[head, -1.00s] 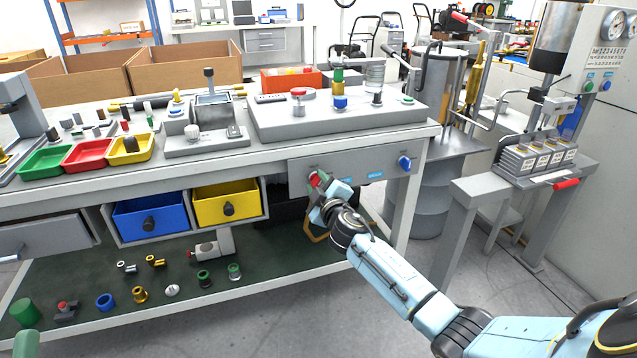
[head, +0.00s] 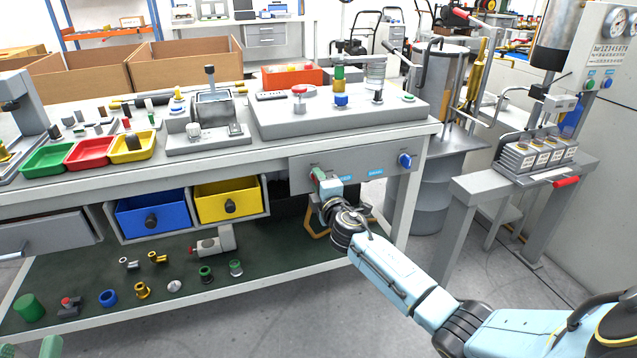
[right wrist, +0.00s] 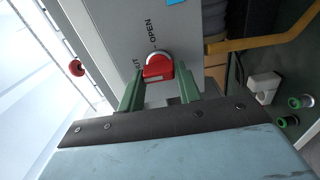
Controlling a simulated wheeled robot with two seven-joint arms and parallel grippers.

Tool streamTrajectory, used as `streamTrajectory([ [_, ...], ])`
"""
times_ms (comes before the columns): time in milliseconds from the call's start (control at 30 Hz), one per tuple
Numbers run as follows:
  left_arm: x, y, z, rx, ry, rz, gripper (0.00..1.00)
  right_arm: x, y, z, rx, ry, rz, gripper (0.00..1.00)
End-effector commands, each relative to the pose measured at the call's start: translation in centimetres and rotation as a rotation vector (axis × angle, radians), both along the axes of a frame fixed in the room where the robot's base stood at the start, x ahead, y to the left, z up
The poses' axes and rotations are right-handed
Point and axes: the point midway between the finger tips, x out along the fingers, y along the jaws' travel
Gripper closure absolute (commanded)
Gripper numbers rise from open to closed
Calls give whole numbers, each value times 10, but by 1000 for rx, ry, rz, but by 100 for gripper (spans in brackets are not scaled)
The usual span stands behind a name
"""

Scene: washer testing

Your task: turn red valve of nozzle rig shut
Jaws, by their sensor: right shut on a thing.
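The red valve (right wrist: 158,71) is a red knob on a grey panel (head: 350,177) on the front of the workbench. In the right wrist view it sits between my right gripper's (right wrist: 160,82) green fingers, which are shut on it. The word OPEN is printed beside it, and another label is partly covered. In the head view my right gripper (head: 319,176) is at the panel's left part and hides most of the valve. A green tip of my left gripper (head: 50,346) shows at the bottom left edge; its jaws cannot be made out.
A blue knob (head: 405,160) is on the panel's right side. A blue drawer (head: 152,213) and a yellow drawer (head: 226,200) hang left of it. The lower shelf (head: 290,262) holds several small parts. A press stand (head: 515,180) is at the right.

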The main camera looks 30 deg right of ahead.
Motion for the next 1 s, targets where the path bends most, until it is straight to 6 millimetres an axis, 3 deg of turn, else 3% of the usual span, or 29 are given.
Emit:
streamTrajectory([
  [433,0,0,-2,2,9,1,64,0,0,-1,-8,4,-1,89],
  [467,0,0,-2,1,9,2,64,0,0,-1,-8,4,-1,62],
  [600,0,0,-2,0,9,1,64,0,0,-1,-7,4,-1,44],
  [1000,1,0,-5,6,33,2,64,-4,1,0,-8,3,0,44],
])
